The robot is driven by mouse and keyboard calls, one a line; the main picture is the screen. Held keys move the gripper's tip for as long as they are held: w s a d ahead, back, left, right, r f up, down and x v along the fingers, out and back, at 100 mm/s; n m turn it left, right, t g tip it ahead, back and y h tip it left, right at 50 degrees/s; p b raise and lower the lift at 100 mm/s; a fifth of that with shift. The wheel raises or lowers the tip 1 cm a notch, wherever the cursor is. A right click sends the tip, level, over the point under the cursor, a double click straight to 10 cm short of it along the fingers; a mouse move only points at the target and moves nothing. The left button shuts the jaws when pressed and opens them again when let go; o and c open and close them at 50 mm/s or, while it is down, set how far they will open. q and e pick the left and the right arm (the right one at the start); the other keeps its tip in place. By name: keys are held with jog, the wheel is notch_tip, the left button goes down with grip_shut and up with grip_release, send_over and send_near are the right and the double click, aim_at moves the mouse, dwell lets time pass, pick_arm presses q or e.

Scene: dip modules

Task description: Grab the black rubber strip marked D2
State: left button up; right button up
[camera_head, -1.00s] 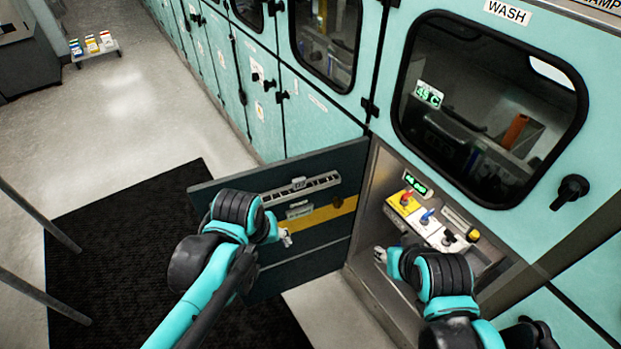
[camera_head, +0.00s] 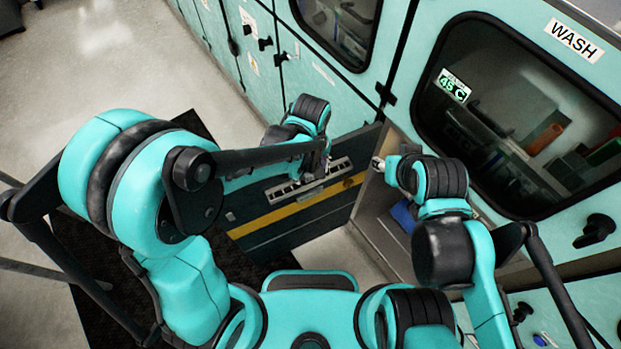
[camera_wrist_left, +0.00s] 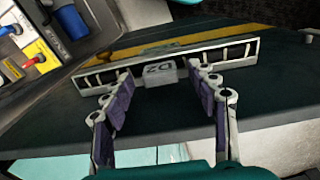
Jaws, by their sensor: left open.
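A small grey piece marked D2 (camera_wrist_left: 160,70), upside down in the left wrist view, sits at the middle of a pale slotted rack (camera_wrist_left: 236,53) on the dark open door. The rack also shows in the head view (camera_head: 283,192). I cannot clearly tell the black rubber from the dark door behind it. My left gripper (camera_wrist_left: 160,76) is open, its fingers on either side of the D2 piece with gaps visible. In the head view my left gripper (camera_head: 325,158) is at the rack's upper right, partly hidden. My right gripper (camera_head: 379,164) is near the cabinet opening, its jaws too small to judge.
The open door (camera_head: 300,233) carries a yellow stripe. In the left wrist view, red (camera_wrist_left: 36,61) and blue (camera_wrist_left: 16,30) controls stand on a panel at the upper left. The teal WASH cabinet (camera_head: 545,60) stands right of the door. A black mat (camera_head: 95,270) lies on the floor.

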pick_arm(q)
jog(key=shift+f, duration=0.8)
jog(key=shift+s, duration=0.1)
jog(key=c, duration=1.2)
jog(key=shift+c, duration=0.2)
jog(key=shift+r, duration=0.15)
